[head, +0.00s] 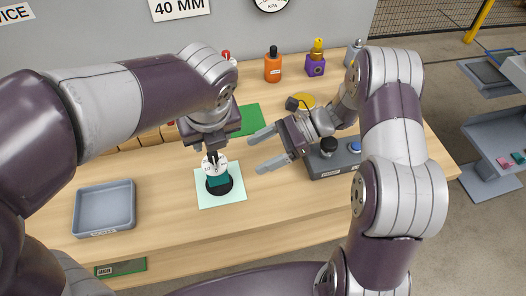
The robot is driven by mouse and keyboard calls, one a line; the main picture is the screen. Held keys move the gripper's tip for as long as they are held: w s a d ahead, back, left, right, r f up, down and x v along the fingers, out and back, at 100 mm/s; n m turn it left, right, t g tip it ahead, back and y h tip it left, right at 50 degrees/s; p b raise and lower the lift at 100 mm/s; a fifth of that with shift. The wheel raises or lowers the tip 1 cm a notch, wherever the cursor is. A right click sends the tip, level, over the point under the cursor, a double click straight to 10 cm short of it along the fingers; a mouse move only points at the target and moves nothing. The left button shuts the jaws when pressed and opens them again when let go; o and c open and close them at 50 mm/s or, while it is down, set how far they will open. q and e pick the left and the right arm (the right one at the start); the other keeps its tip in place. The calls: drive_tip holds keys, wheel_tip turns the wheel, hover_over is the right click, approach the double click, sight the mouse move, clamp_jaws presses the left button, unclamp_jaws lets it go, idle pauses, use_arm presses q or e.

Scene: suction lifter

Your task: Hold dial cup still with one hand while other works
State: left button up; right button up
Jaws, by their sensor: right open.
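The dial cup (219,180) stands on a pale square mat (206,203) near the middle of the bench. It has a round black base, a teal body and a white dial top. My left gripper (210,158) points down from above, right at the white top. The view does not show clearly whether its fingers are closed on the cup. My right gripper (256,153) is open and empty, to the right of the cup and apart from it, its two fingers pointing left toward it.
A grey tray (78,212) lies at the left. A grey box (333,163) with a black knob and blue button stands at the right, close to my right gripper. The front bench strip is clear.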

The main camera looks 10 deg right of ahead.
sight(218, 177)
drive_tip(key=shift+s+a+f+n+g, duration=0.15)
drive_tip(key=shift+s+a+n+g, duration=0.15)
drive_tip(key=shift+n+g, duration=0.1)
drive_tip(key=x, duration=1.2)
drive_tip(key=c, duration=1.1)
drive_tip(key=shift+c, duration=0.2)
